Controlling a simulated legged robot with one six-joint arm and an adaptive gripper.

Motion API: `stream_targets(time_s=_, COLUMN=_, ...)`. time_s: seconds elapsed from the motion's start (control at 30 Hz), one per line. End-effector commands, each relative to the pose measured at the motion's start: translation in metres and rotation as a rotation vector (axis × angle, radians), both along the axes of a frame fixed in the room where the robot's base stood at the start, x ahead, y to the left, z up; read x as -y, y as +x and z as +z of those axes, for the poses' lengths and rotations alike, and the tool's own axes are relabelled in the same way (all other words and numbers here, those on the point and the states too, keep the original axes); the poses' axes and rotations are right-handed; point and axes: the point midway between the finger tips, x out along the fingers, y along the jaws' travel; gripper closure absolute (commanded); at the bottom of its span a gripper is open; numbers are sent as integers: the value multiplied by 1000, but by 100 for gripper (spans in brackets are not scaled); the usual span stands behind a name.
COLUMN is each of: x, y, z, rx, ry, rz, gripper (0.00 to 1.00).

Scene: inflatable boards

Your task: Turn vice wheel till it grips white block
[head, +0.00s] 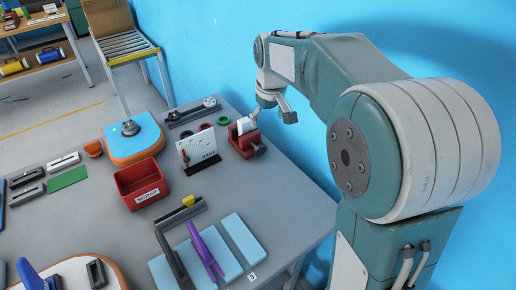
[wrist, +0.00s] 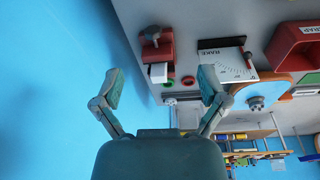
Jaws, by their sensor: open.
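The red vice (head: 246,141) stands near the back edge of the grey bench, by the blue wall; it also shows in the wrist view (wrist: 165,50). A small dark wheel (wrist: 152,33) is on the vice's end away from the white block. The white block (wrist: 158,72) sits at the vice's other end; in the head view (head: 243,125) it is partly covered by my gripper. My gripper (head: 272,110) is open, above and beside the vice. Whether the jaws touch the block is unclear.
A white "RAKE" gauge plate (head: 198,150) stands left of the vice. A red scrap bin (head: 141,184) and a blue board (head: 132,143) with a grey knob are further left. The blue wall (head: 215,45) is close behind the vice.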

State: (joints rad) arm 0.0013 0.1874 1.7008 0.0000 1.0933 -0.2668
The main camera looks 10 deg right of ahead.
Motion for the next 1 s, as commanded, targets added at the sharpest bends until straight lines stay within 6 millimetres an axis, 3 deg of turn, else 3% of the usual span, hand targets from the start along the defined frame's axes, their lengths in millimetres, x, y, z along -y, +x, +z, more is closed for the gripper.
stream_targets(time_s=0.2, x=0, y=42, z=-32, rx=-59, ry=-5, rz=43, gripper=8)
stream_targets(time_s=0.53, x=1, y=92, z=-88, rx=-138, ry=-10, rz=106, gripper=8)
stream_targets(time_s=0.87, x=1, y=105, z=-112, rx=-162, ry=-9, rz=128, gripper=8)
stream_targets(time_s=1.0, x=1, y=104, z=-133, rx=-165, ry=-9, rz=127, gripper=8)
